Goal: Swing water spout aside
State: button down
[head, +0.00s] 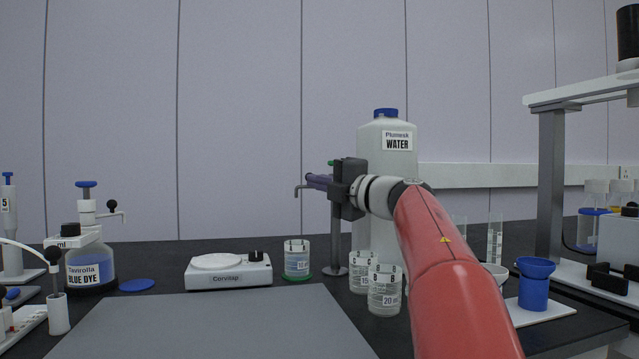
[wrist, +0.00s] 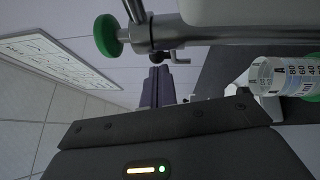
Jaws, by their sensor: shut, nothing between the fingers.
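The water spout (head: 300,189) is a thin grey tube with a down-bent end, at the top of a metal post (head: 336,243) in front of the water bottle (head: 388,143). In the wrist view the spout (wrist: 176,60) shows as a short bent metal end, and the green knob (wrist: 106,35) caps the post. My gripper (head: 314,181) is shut and empty, its dark purple fingers pointing left at spout height. In the wrist view the fingertips (wrist: 158,73) are close to the spout's bent end; I cannot tell if they touch. My gripper partly hides the spout in the head view.
A beaker on a green ring (head: 297,260) stands below the spout end; it also shows in the wrist view (wrist: 285,76). Two more beakers (head: 384,290) stand right of the post. A white scale (head: 228,271) is to the left. The grey mat (head: 210,325) in front is clear.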

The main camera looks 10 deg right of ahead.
jog(key=shift+w+a+m+t+h+p, duration=0.15)
jog(key=shift+m+t+h, duration=0.15)
jog(key=shift+h, duration=0.15)
jog(key=shift+w+a+m+t+h+p, duration=0.15)
jog(key=shift+m+t+h, duration=0.15)
jog(key=shift+h, duration=0.15)
jog(key=shift+w+m+t+h+p, duration=0.45)
jog(key=shift+w+m+h+p, duration=0.4)
jog(key=shift+h+p, duration=0.4)
jog(key=shift+w+m+t+h+p, duration=0.45)
jog(key=shift+w+m+h+p, duration=0.4)
jog(key=shift+h, duration=0.6)
